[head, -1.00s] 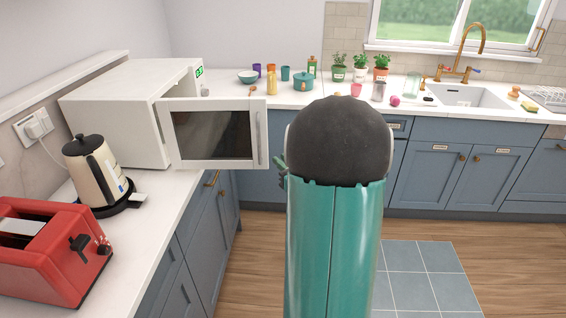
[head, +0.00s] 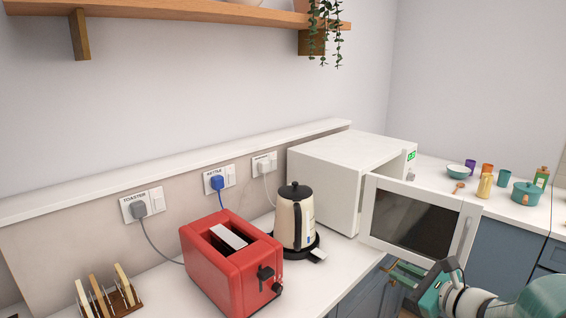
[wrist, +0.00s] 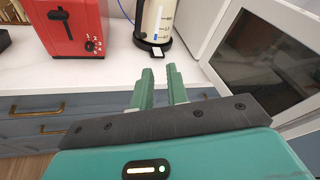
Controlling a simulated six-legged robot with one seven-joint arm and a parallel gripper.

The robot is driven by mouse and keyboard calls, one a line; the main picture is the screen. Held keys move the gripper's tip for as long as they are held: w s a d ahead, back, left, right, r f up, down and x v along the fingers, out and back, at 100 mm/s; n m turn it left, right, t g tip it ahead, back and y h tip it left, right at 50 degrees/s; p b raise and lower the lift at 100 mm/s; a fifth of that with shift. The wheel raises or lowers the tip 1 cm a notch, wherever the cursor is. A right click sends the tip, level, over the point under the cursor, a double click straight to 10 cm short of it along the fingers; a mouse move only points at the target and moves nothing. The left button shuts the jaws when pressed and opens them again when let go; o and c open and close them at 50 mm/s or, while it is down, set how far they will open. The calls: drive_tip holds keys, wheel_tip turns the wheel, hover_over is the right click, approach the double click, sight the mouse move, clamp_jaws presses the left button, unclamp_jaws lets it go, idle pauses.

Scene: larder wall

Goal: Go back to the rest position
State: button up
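My gripper (head: 402,272) is at the lower right of the head view, below the open microwave door and in front of the blue cabinets. In the wrist view its two green fingers (wrist: 160,80) stand apart with a narrow gap and nothing between them. They point toward the front edge of the white counter (wrist: 100,75). Part of my teal arm shows at the lower right corner of the head view.
The white microwave (head: 335,170) has its door (head: 415,222) swung open over the counter edge. A cream kettle (head: 294,220) and a red toaster (head: 215,265) stand to its left. A toast rack (head: 108,300) is at lower left. A wooden shelf (head: 200,14) hangs above.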

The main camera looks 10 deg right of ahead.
drive_tip(key=s+a+n+g+y, duration=0.1)
drive_tip(key=s+a+n+g, duration=0.3)
drive_tip(key=a+n, duration=0.35)
drive_tip(key=s+a+n+g+y, duration=0.1)
drive_tip(key=s+a+n+g, duration=0.4)
drive_tip(key=a, duration=0.4)
drive_tip(key=s+r+n+h, duration=0.1)
drive_tip(key=s+n+h, duration=0.7)
drive_tip(key=n, duration=0.6)
drive_tip(key=shift+s+a+r, duration=0.2)
drive_tip(key=shift+s+a, duration=0.25)
drive_tip(key=shift+s, duration=0.1)
